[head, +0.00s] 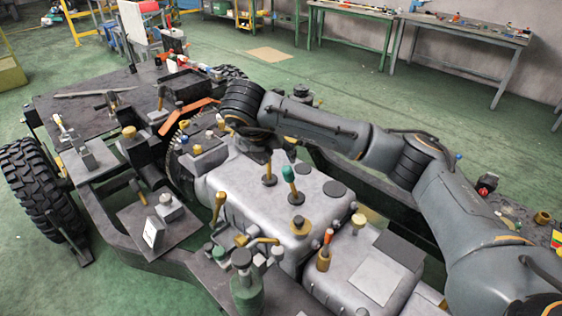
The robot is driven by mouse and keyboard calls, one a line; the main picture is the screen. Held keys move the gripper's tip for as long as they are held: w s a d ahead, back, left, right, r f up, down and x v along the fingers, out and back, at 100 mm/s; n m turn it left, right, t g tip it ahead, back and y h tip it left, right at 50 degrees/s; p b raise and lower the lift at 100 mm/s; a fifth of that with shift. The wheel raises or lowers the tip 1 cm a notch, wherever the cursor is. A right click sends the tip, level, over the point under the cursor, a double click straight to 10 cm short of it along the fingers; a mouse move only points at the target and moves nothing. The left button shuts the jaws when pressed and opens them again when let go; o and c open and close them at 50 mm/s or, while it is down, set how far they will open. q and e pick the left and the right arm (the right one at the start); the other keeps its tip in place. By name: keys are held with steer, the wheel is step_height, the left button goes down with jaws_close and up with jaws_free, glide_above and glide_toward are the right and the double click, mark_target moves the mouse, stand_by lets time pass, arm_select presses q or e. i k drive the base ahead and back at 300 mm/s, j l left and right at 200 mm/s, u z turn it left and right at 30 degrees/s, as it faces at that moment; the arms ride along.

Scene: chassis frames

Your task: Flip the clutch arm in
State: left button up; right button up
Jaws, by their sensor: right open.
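An orange arm (188,114) slants across the front end of the engine, beside a toothed ring (177,150). It looks like the clutch arm, but I cannot be sure. My right gripper (262,150) is open at the end of my right arm, which reaches in from the lower right. It points down just right of the orange arm and above the far end of the grey housing (245,190). Its fingers are small and partly hidden, and I see nothing held in them. My left gripper is not in view.
A green-knobbed lever (288,175) and a yellow lever (269,172) stand on the housing near my right gripper. A brass lever (218,206) is at its left side. A large tyre (40,190) is at far left. Workbenches (470,35) stand behind open green floor.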

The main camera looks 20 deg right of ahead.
mark_target(220, 198)
steer(key=k+j, duration=0.1)
steer(key=j, duration=0.3)
steer(key=k+j, duration=0.1)
steer(key=j, duration=0.25)
steer(key=k+j, duration=0.1)
steer(key=j, duration=0.3)
